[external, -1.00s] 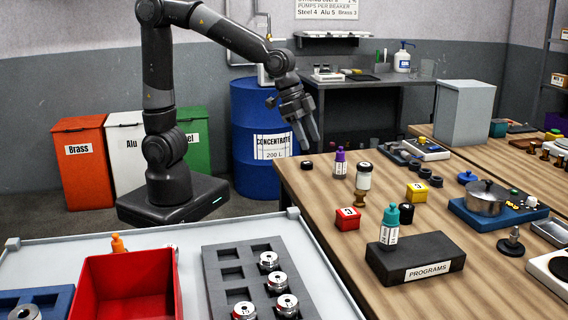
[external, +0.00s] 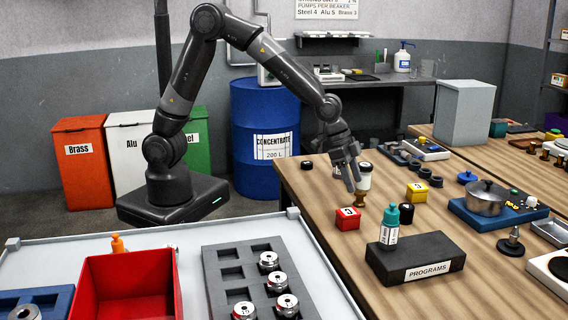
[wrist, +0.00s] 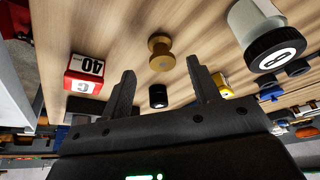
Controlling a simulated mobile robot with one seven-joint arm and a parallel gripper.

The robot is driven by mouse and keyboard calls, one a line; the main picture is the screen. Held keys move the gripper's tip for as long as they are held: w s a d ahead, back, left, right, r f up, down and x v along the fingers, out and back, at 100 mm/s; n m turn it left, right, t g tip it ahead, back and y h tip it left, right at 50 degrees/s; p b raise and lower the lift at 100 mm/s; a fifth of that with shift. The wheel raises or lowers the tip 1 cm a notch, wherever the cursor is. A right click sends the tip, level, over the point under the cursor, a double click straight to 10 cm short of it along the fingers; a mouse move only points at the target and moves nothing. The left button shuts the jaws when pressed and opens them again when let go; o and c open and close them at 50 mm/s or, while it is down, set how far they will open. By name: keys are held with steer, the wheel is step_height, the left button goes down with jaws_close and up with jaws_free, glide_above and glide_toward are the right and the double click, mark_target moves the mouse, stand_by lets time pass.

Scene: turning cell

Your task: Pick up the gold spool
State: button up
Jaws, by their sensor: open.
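The gold spool (external: 359,200) stands upright on the wooden table, just below my fingertips in the external view. In the wrist view the spool (wrist: 160,57) shows whole, with its wide ends and narrow waist, beyond the gap between my fingertips. My gripper (external: 351,184) points down over the table, jaws apart and empty. In the wrist view the two dark fingers of my gripper (wrist: 160,72) stand on either side of the spool's line, apart from it.
A white jar with black lid (external: 365,177) stands close behind the spool; in the wrist view the jar (wrist: 262,35) is right of it. A red block (external: 347,218) lies front left, a black cylinder (external: 406,213) and yellow block (external: 417,192) to the right. A teal-capped bottle (external: 390,226) stands on the programs block.

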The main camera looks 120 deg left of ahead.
mark_target(360, 192)
steer(key=shift+w+x, duration=0.25)
steer(key=shift+x, duration=2.3)
steer(key=shift+a+r, duration=0.1)
steer(key=shift+c, duration=0.4)
steer(key=c, duration=1)
steer(key=shift+o, duration=0.2)
steer(key=shift+r, duration=0.15)
